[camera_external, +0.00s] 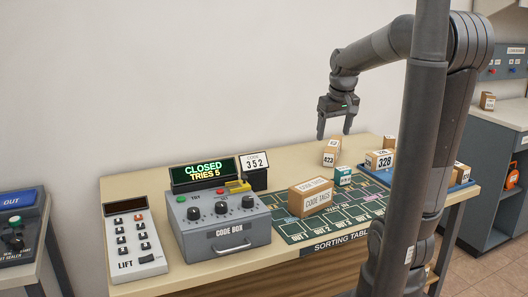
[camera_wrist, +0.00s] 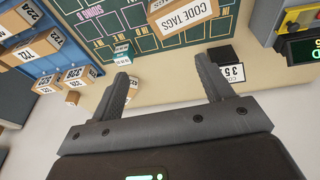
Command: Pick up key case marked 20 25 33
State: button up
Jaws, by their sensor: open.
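A small teal box (camera_external: 343,176) with a white label stands on the sorting table, right of the cardboard box marked CODE TAGS (camera_external: 311,197). Its label is too small to read, so I cannot confirm 20 25 33. The teal box also shows in the wrist view (camera_wrist: 122,50), just beyond my left fingertip in the picture. No other thing that looks like a key case is clear. My gripper (camera_external: 334,132) hangs above the back of the table, fingers pointing down, open and empty. In the wrist view its fingers (camera_wrist: 162,68) are wide apart with bare tabletop between them.
A blue tray (camera_external: 466,186) with several numbered cartons is at the right. A carton marked 423 (camera_external: 329,158) stands near the back edge. The code box (camera_external: 222,228), reading CLOSED, TRIES 5, and a 352 card stand (camera_external: 255,170) are left. The green sorting mat (camera_external: 292,228) is mostly clear.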

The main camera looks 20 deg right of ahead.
jog(key=w+d+f+g, duration=0.2)
jog(key=w+d+f, duration=0.3)
jog(key=w+d, duration=0.25)
jog(key=g, duration=0.1)
send_near(343, 168)
jog(key=shift+s+y, duration=0.3)
jog(key=shift+s, duration=0.25)
jog(key=shift+w+d+f, duration=0.1)
jog(key=shift+d+f, duration=0.1)
jog(key=shift+f, duration=0.05)
notch_tip(343, 168, down, 5)
jog(key=shift+f, duration=0.2)
jog(key=shift+w+f, duration=0.2)
jog(key=shift+f, duration=1.15)
jog(key=shift+w+f, duration=0.15)
jog(key=shift+f, duration=1.2)
jog(key=shift+c, duration=0.3)
jog(key=c, duration=1.1)
